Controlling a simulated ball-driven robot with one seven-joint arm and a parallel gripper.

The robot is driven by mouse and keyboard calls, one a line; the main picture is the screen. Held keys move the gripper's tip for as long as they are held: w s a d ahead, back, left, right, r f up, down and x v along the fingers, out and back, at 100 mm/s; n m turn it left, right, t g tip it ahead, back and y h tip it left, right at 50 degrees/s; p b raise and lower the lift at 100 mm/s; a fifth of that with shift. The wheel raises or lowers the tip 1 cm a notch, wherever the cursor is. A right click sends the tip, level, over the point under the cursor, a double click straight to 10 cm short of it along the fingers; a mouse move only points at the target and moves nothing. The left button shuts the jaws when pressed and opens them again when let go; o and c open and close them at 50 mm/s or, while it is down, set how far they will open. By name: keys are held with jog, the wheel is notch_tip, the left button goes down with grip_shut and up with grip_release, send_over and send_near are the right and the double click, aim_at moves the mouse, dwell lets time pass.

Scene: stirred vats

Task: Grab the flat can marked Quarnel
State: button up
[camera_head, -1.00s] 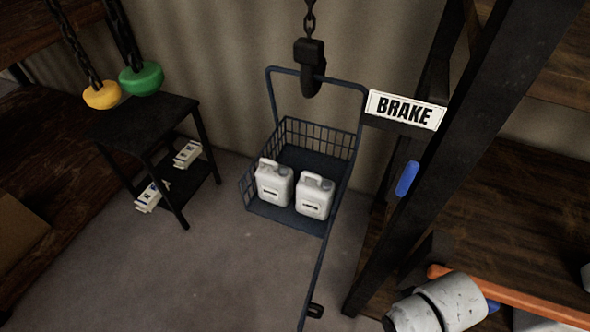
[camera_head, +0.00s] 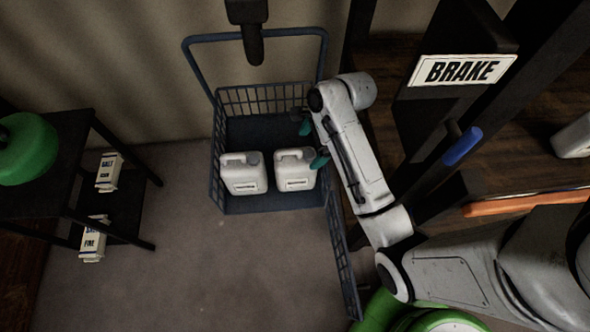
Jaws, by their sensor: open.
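Two pale flat cans with handles and dark caps stand side by side in a blue wire basket (camera_head: 268,204): a left can (camera_head: 243,175) and a right can (camera_head: 294,170). Each has a small label, too small to read, so I cannot tell which is marked Quarnel. My gripper (camera_head: 313,143) has teal fingertips and is open. It is over the basket's right side, at the right can's upper right edge. One fingertip overlaps that edge in the picture; I cannot tell whether it touches. My arm hides part of the basket's right side.
The basket hangs from a dark hook (camera_head: 252,45), its front gate (camera_head: 343,262) swung open. A BRAKE sign (camera_head: 462,70) and blue-handled lever (camera_head: 462,146) are close right of my arm. A black stand (camera_head: 62,152) with cartons is at left. The floor (camera_head: 200,270) between is clear.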

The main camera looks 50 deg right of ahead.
aim_at(297, 157)
jog(key=shift+w+d+m, duration=0.35)
jog(key=shift+w+m, duration=0.25)
jog(key=shift+m, duration=0.3)
jog(key=x, duration=1)
jog(key=shift+w+f, duration=0.2)
jog(key=shift+f, duration=0.05)
jog(key=shift+c, duration=0.4)
jog(key=c, duration=1)
